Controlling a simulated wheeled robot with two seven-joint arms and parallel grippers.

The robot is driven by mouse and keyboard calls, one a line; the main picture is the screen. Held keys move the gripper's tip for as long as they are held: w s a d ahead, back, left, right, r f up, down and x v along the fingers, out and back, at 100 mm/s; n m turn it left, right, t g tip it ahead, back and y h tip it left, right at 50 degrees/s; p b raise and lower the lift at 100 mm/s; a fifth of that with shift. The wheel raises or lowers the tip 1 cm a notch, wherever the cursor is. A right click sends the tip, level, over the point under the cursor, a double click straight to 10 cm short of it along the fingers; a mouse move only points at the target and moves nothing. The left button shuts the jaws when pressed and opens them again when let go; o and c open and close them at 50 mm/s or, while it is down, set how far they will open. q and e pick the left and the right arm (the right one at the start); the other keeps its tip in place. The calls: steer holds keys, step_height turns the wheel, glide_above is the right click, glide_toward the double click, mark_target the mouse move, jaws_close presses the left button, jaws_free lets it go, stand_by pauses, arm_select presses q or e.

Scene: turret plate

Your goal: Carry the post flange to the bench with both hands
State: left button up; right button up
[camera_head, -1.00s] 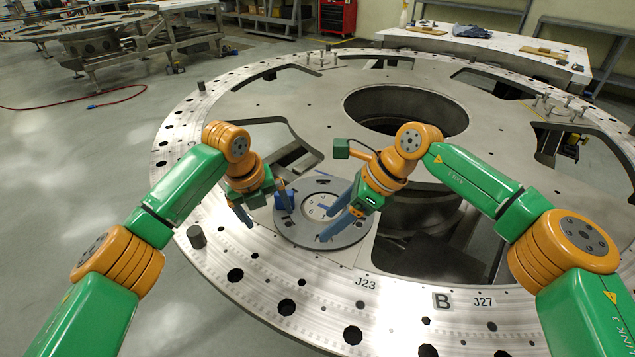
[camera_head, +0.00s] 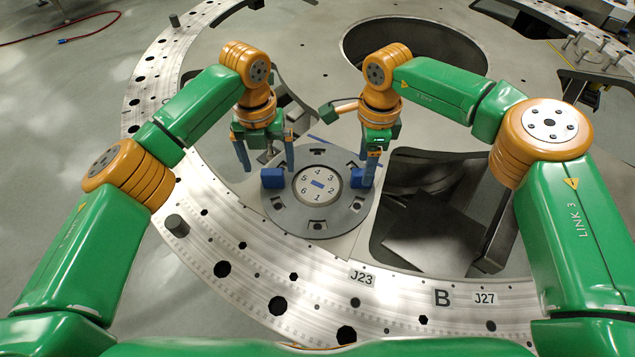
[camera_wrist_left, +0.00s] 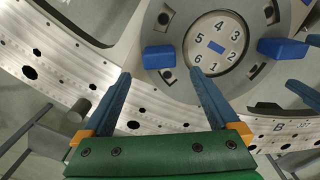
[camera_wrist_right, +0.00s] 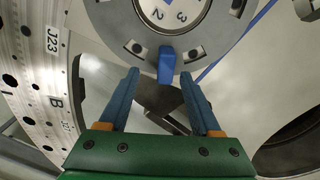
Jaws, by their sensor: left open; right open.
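The post flange (camera_head: 290,215) is a grey ring with bolt slots and a pale centre disc numbered 1 to 6. It lies flat on the large turret plate. It carries a left blue grip block (camera_head: 272,178) and a right one (camera_head: 367,173). My left gripper (camera_head: 268,170) points down, open, at the left block; in the left wrist view that block (camera_wrist_left: 158,57) shows just beyond and between the fingertips. My right gripper (camera_head: 371,180) is open at the right block; in the right wrist view that block (camera_wrist_right: 166,66) shows between the fingertips. I cannot see contact.
The turret plate (camera_head: 320,285) has bolt holes along its rim and large cut-outs, one right of the flange. A short dark peg (camera_head: 177,225) stands on the rim at left. Several upright studs (camera_head: 592,50) stand at the upper right. The bench is not clearly in view.

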mark_target(272, 171)
arm_select(q)
steer(key=f, duration=0.2)
steer(key=w+f, duration=0.1)
steer(key=f, duration=0.2)
steer(key=shift+w, duration=0.15)
arm_select(e)
steer(key=f, duration=0.2)
steer(key=w+f, duration=0.1)
steer(key=f, duration=0.2)
steer(key=shift+w, duration=0.15)
arm_select(q)
steer(key=shift+f, duration=0.4)
arm_select(e)
steer(key=shift+f, duration=0.35)
arm_select(q)
steer(key=shift+s+f, duration=0.25)
arm_select(e)
steer(key=shift+s+f, duration=0.2)
steer(key=shift+s, duration=0.05)
